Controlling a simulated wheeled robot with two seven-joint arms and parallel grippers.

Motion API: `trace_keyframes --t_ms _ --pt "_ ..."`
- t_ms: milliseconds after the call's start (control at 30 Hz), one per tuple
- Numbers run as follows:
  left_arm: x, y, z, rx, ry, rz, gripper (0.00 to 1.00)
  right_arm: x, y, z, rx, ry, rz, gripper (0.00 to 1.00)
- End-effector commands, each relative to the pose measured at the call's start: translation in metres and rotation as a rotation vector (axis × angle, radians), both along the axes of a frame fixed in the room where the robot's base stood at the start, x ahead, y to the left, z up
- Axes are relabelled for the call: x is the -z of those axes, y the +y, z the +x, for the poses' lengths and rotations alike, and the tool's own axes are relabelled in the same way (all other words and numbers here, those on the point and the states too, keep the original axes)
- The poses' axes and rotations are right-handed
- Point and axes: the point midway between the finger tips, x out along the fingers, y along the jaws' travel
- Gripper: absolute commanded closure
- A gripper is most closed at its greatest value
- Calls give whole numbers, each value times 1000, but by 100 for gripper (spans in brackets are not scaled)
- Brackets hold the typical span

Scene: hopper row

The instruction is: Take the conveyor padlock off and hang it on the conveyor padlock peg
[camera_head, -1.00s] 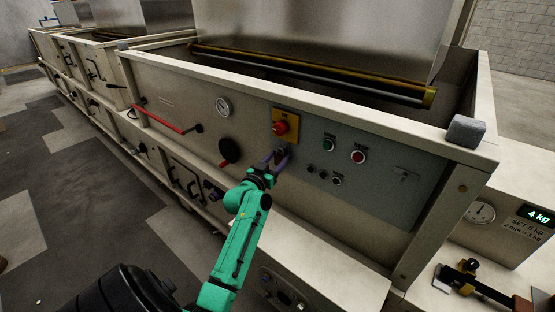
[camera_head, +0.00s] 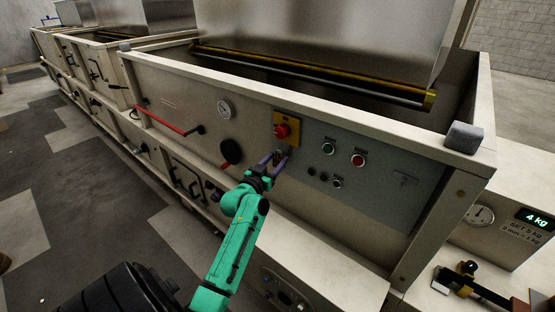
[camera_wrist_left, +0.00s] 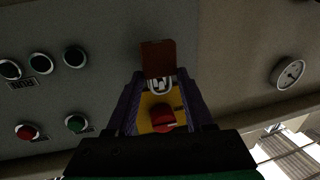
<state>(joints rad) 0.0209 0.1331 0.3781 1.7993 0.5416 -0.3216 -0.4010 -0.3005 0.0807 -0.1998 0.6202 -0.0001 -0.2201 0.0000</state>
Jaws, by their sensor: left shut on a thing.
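The conveyor padlock (camera_wrist_left: 158,57) has a red-brown body and a pale shackle in the left wrist view. My left gripper (camera_head: 273,161) has purple fingers and is shut on it, just below the red switch knob (camera_head: 282,131) on its yellow plate (camera_head: 294,124). In the left wrist view the fingers stand on both sides, and the shackle is against the yellow plate's edge; I cannot tell if it is still through the switch. In the head view the padlock (camera_head: 279,156) is small and dark. A faint outlined mark (camera_head: 404,179) on the panel's right may hold the peg; this is unclear. My right gripper is not in view.
Green (camera_head: 328,149) and red (camera_head: 358,160) buttons and several black knobs sit right of the gripper. A black round handle (camera_head: 231,151), a gauge (camera_head: 226,109) and a red lever (camera_head: 160,118) are to the left. A grey block (camera_head: 463,137) rests on the hopper rim.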

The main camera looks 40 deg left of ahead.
Motion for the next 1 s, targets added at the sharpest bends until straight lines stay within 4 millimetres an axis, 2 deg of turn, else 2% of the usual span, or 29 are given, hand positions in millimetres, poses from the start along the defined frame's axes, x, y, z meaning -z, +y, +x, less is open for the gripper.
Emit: trace_keyframes --t_ms 500,867,1000 --pt "-1 -1 -15 1 -1 1 100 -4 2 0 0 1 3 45" --pt "-1 -1 -16 1 -1 1 100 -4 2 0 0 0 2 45" --pt "-1 -1 -25 0 0 1 100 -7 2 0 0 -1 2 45"
